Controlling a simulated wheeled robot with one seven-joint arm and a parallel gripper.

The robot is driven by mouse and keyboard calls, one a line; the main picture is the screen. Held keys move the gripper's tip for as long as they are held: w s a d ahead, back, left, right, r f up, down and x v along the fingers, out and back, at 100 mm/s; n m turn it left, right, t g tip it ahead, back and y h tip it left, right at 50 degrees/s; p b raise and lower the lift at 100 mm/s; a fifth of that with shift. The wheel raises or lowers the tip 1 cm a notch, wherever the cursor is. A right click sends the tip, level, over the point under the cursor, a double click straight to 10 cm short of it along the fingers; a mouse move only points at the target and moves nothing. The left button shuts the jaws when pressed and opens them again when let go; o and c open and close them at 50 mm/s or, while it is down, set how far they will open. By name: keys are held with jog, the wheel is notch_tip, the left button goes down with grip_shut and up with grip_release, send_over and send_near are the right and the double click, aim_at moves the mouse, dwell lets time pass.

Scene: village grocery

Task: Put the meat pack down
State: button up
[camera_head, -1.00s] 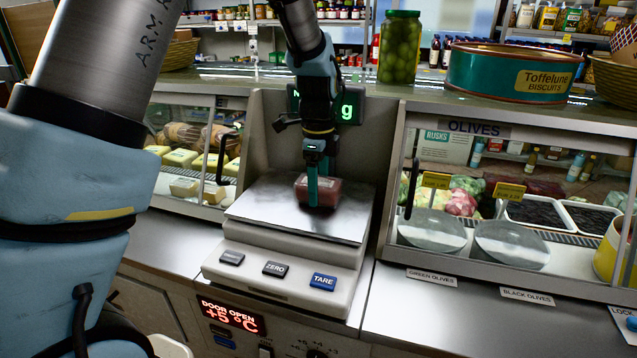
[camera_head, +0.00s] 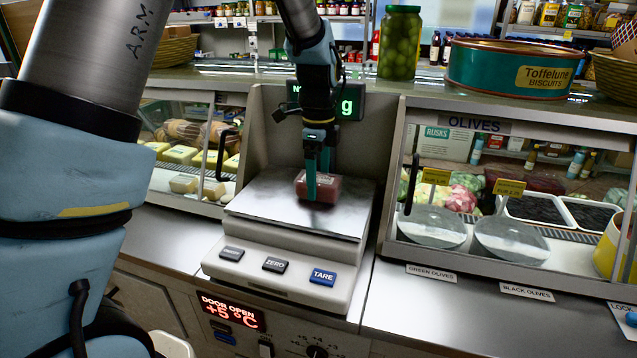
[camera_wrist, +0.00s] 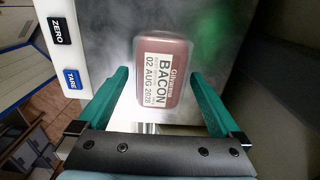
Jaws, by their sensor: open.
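The meat pack (camera_head: 325,188), a pink-red pack labelled BACON, lies on the metal plate (camera_head: 265,208) of the counter scale. In the wrist view the meat pack (camera_wrist: 164,75) shows its white label, with the green fingers on either side. My gripper (camera_head: 317,187) points down over the plate, one finger in front of the pack in the head view. My gripper (camera_wrist: 162,75) is open, with a gap between the pack and each finger. The pack's underside is hidden.
The scale's buttons (camera_head: 274,264) are at its front edge. Glass display cases stand on both sides, with cheeses (camera_head: 180,154) left and olive trays (camera_head: 545,213) right. A jar (camera_head: 400,45) and a biscuit tin (camera_head: 512,72) stand on the shelf behind. The plate around the pack is bare.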

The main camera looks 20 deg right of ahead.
aim_at(318, 178)
notch_tip(318, 178, up, 11)
jog(key=b, duration=0.2)
jog(key=w+a+f+n, duration=0.1)
jog(key=a+f+n, duration=0.1)
jog(key=a+n, duration=0.2)
jog(key=w+a+f+n, duration=0.1)
jog(key=a+n, duration=0.3)
jog(key=a, duration=0.5)
jog(key=w+a+f+n, duration=0.1)
jog(key=a+f+n, duration=0.2)
jog(key=a+n, duration=0.2)
jog(key=shift+w+a+f+t, duration=0.1)
jog(key=shift+a+f+t, duration=0.2)
jog(key=shift+a, duration=0.4)
jog(key=s+a+f+n, duration=0.2)
jog(key=s+a+n, duration=0.1)
jog(key=a+n, duration=0.3)
jog(key=s+a+f+n+t, duration=0.1)
jog(key=s+a+f+n, duration=0.2)
jog(key=a+n, duration=0.3)
jog(key=shift+s+a, duration=0.3)
jog(key=shift+a, duration=0.9)
jog(key=shift+f, duration=0.1)
dwell(1.0)
